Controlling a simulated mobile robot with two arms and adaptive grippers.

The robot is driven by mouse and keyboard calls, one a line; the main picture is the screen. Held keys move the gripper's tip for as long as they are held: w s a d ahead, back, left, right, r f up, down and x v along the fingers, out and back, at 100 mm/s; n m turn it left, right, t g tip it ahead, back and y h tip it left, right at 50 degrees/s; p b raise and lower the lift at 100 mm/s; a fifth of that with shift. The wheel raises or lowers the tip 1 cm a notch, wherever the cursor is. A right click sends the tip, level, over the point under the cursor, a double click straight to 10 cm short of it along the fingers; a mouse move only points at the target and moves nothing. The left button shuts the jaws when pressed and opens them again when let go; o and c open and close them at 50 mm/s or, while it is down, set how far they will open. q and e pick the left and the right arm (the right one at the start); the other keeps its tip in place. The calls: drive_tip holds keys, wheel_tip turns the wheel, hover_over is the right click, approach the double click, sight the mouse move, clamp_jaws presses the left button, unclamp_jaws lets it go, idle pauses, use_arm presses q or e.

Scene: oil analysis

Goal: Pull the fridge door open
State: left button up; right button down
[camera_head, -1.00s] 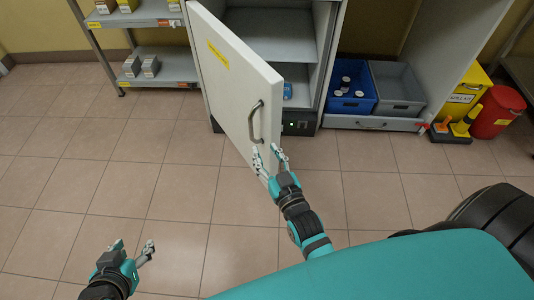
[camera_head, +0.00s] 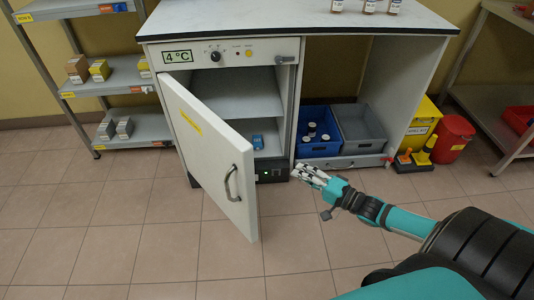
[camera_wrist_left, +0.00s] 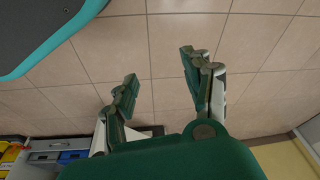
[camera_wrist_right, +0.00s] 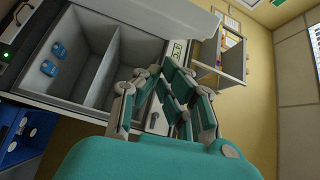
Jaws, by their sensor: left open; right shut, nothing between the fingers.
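The white fridge door (camera_head: 208,150) stands ajar, swung out toward me, with a grey curved handle (camera_head: 232,184) near its free edge. The fridge interior (camera_head: 250,95) shows a shelf and a small blue item (camera_head: 257,141); both inner compartments also show in the right wrist view (camera_wrist_right: 105,60). My right gripper (camera_head: 305,172) is shut and empty, in front of the fridge's lower right corner and clear of the handle. My left gripper (camera_wrist_left: 160,85) is open and empty above the tiled floor; it is out of the head view.
A worktop (camera_head: 290,20) with several bottles spans the top. A blue crate (camera_head: 305,145) and a grey crate (camera_head: 362,135) sit right of the fridge. A shelf rack (camera_head: 105,85) stands left; yellow (camera_head: 418,125) and red (camera_head: 452,140) bins stand right. The floor in front is free.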

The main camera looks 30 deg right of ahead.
use_arm(q)
wheel_tip(320, 180, up, 6)
drive_tip(key=b, duration=0.2)
drive_tip(key=shift+w, duration=0.2)
use_arm(e)
drive_tip(key=w+a+r+m, duration=0.1)
drive_tip(key=w+a, duration=0.5)
drive_tip(key=w, duration=0.2)
drive_tip(key=shift+w+a, duration=0.2)
drive_tip(key=shift+w, duration=0.15)
use_arm(q)
drive_tip(key=shift+a, duration=0.1)
use_arm(e)
drive_tip(key=shift+r, duration=0.1)
